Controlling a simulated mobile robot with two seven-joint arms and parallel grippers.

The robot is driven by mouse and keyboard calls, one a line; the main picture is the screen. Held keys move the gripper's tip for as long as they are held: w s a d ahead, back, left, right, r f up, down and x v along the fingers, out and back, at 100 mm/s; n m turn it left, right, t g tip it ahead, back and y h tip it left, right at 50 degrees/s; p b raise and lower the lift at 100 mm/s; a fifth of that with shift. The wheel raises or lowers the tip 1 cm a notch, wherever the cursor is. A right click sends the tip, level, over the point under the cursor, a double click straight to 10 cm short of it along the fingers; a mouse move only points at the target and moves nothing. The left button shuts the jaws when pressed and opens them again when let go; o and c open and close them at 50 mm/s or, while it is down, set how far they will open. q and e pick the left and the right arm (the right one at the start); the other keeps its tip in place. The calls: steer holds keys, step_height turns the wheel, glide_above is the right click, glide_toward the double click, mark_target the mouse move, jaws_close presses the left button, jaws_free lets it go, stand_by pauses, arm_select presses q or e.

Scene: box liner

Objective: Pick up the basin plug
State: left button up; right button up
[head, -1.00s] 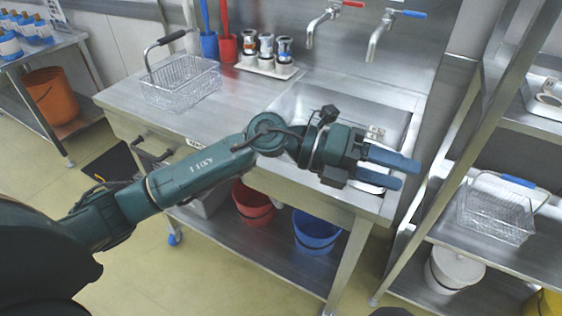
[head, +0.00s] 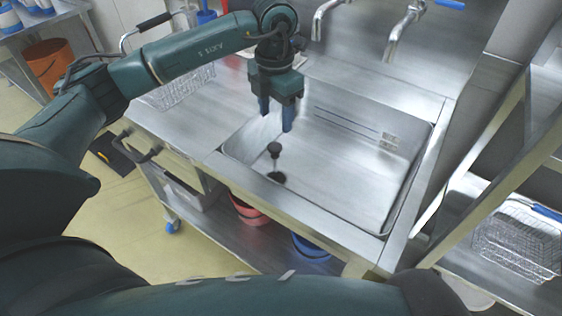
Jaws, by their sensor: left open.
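The basin plug (head: 274,150) is a small dark plug with a knob on a stem, standing in the left front part of the steel basin (head: 340,178). A dark round patch lies at its foot; I cannot tell whether it is the plug's base, the drain or a shadow. My left gripper (head: 276,117) points down above the basin's left part, its two blue fingers apart and empty. The fingertips are a little above the plug's knob in the picture and do not touch it. My right gripper is not in view.
Two taps (head: 405,32) hang over the back of the basin. A wire basket (head: 180,88) sits on the counter at left. Steel shelves with another wire basket (head: 520,240) stand at right. The basin walls surround the plug.

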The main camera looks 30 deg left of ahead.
mark_target(275, 145)
arm_select(q)
steer(key=f, duration=0.6)
steer(key=shift+s+f, duration=0.1)
steer(key=shift+s, duration=0.2)
steer(key=f, duration=0.2)
steer(key=f+p, duration=0.1)
steer(key=f, duration=0.1)
steer(key=shift+s+d, duration=0.15)
steer(key=shift+s, duration=0.25)
steer(key=shift+f, duration=0.65)
steer(key=shift+c, duration=0.4)
jaws_close()
